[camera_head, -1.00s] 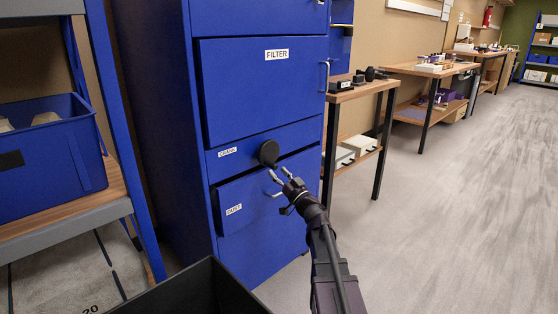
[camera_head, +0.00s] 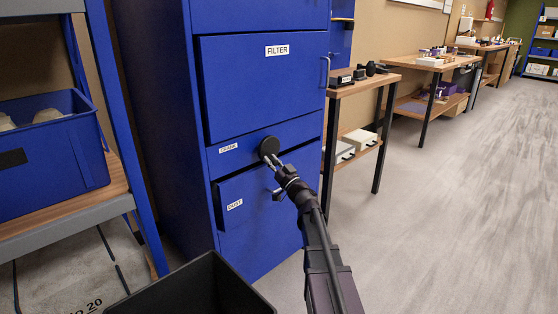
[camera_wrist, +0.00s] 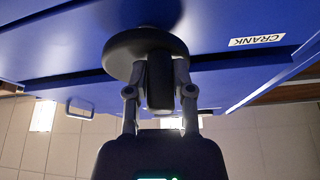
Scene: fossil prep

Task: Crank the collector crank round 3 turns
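The collector is a tall blue cabinet with a round dark crank (camera_head: 269,146) on its front, beside a CRANK label (camera_head: 228,148). My gripper (camera_head: 272,161) is at the crank, reaching up from the lower right. In the wrist view, the crank's dark disc (camera_wrist: 118,52) lies against the blue front, and its handle (camera_wrist: 160,85) points toward my palm. My gripper (camera_wrist: 160,75) has one finger on each side of the handle, with the pads close against it, and looks shut on it. The handle is mostly hidden by my fingers in the head view.
Below the crank is a DUST drawer (camera_head: 240,207) with a bar handle close to my gripper. Above is the FILTER door (camera_head: 262,85). A black open bin (camera_head: 205,285) stands in front. A shelf with a blue crate (camera_head: 55,155) is at left. Floor (camera_head: 440,220) is clear at right.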

